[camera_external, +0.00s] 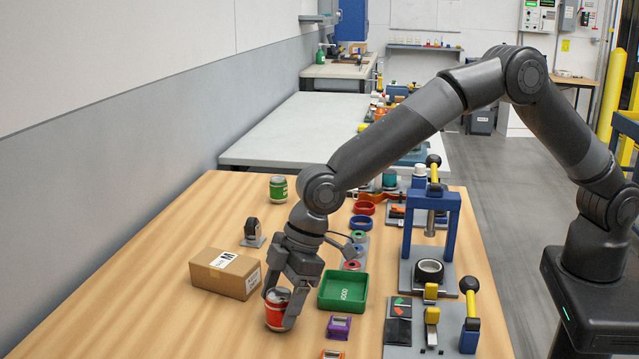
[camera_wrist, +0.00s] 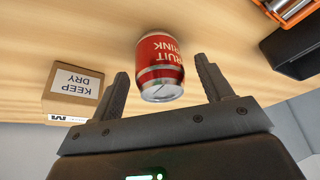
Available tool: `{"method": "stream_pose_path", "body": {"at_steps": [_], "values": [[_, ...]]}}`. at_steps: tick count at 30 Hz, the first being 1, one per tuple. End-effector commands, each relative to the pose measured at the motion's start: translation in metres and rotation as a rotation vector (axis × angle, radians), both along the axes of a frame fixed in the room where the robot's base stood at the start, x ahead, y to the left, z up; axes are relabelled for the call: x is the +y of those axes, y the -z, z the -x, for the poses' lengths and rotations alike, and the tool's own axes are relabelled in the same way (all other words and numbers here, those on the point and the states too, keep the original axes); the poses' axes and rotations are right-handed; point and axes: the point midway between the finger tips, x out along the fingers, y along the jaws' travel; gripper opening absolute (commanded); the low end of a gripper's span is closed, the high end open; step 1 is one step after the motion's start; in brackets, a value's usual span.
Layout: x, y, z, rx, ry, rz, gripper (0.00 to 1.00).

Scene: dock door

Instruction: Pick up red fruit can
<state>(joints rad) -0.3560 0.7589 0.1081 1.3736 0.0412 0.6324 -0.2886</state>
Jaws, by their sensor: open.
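The red fruit can (camera_external: 276,309) stands upright on the wooden table near its front left part. In the wrist view the can (camera_wrist: 160,66) shows its red label with white "FRUIT DRINK" lettering and its silver end. My gripper (camera_external: 283,308) points down at the can, with its fingers around the can's sides. In the wrist view my gripper (camera_wrist: 164,88) is open, and the can lies between and a little beyond the two fingertips, with gaps visible on both sides. Part of the can is hidden by a finger in the external view.
A cardboard box (camera_external: 226,273) sits just left of the can, and a green bin (camera_external: 343,291) to its right. A purple-framed device (camera_external: 338,327) lies near the bin. A green can (camera_external: 278,188) stands farther back. A blue press (camera_external: 431,225) is at the right.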

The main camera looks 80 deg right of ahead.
Motion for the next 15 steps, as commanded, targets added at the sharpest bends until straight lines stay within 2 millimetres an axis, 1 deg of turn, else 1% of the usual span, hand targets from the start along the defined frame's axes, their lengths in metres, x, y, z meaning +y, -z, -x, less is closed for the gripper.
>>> {"method": "stream_pose_path", "body": {"at_steps": [1, 3, 6, 12, 15], "values": [[0.003, 0.009, -0.002, 0.002, 0.0, 0.001, 0.72], [0.005, 0.017, -0.005, 0.001, 0.0, 0.001, 0.72], [0.006, 0.023, -0.007, 0.0, 0.0, 0.0, 0.72], [0.006, 0.023, -0.007, 0.0, 0.0, 0.0, 0.71], [0.006, 0.023, -0.007, 0.0, 0.0, 0.0, 0.63]]}}
